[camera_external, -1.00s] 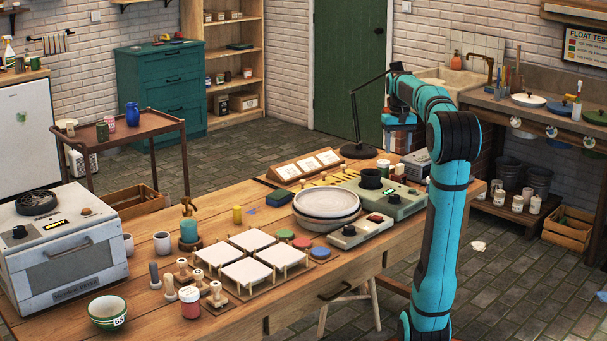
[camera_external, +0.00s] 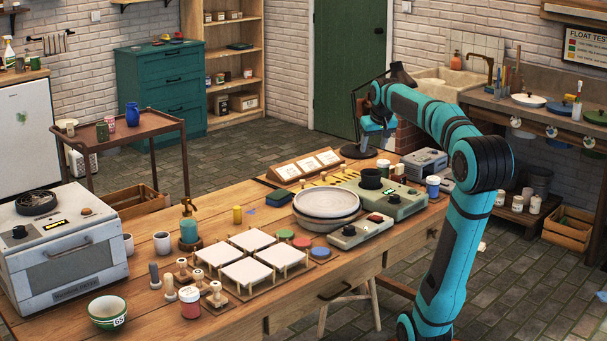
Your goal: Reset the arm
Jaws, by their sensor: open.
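My teal arm (camera_external: 458,225) rises from the lower right and bends at a black elbow over the table's right end. Its forearm reaches back left. My gripper (camera_external: 379,143) hangs at the forearm's end, above the back right part of the table, near the lamp. It is small in this view; it is open and I see nothing held in it. The wooden table (camera_external: 215,320) stands below and to the left of the arm.
Stacked grey plates (camera_external: 326,204), a green device with a black knob (camera_external: 385,197) and a grey box (camera_external: 425,163) stand near the arm. White tiles (camera_external: 251,239) on stands, stamps, a green bowl (camera_external: 108,312) and a grey kiln (camera_external: 62,250) fill the left.

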